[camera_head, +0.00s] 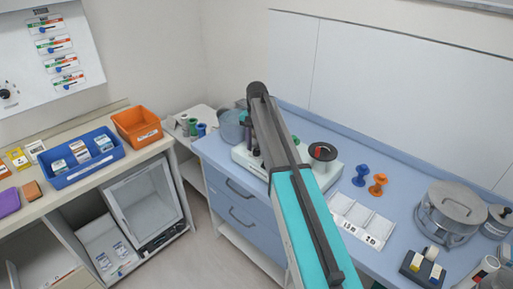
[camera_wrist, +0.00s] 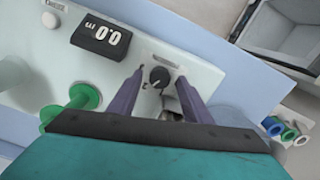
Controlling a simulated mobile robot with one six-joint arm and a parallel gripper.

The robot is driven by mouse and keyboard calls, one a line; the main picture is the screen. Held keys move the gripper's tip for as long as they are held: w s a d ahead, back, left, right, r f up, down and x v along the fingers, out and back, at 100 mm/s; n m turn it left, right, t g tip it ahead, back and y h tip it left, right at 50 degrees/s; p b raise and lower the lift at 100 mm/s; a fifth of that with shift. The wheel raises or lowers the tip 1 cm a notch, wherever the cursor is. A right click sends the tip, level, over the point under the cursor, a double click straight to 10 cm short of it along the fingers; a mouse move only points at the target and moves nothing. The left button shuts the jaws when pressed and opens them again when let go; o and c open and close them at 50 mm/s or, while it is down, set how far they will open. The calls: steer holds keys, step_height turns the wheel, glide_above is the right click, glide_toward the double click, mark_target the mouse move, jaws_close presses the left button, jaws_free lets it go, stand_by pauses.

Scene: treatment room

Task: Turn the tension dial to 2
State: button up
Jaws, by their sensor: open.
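The dial (camera_wrist: 159,77) is a small black round knob with a light pointer mark, on the pale panel of a machine (camera_wrist: 205,73). A small mark by it is too blurred to read for certain. In the wrist view, my gripper (camera_wrist: 160,79) is open, with one purple finger on each side of the dial. I cannot tell whether the fingers touch it. In the head view, the machine (camera_head: 333,176) stands on the blue counter, and my arm hides the dial.
Blue (camera_head: 361,175) and orange (camera_head: 378,184) spools, a white tray (camera_head: 352,234) and a metal pot (camera_head: 450,212) stand to the right on the counter (camera_head: 405,170). Small spools (camera_wrist: 280,128) lie beyond the counter edge.

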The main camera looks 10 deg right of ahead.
mark_target(256, 149)
step_height(256, 149, up, 13)
steer(key=b, duration=0.4)
steer(key=shift+r, duration=0.2)
steer(key=shift+f, duration=0.1)
stand_by(0.6)
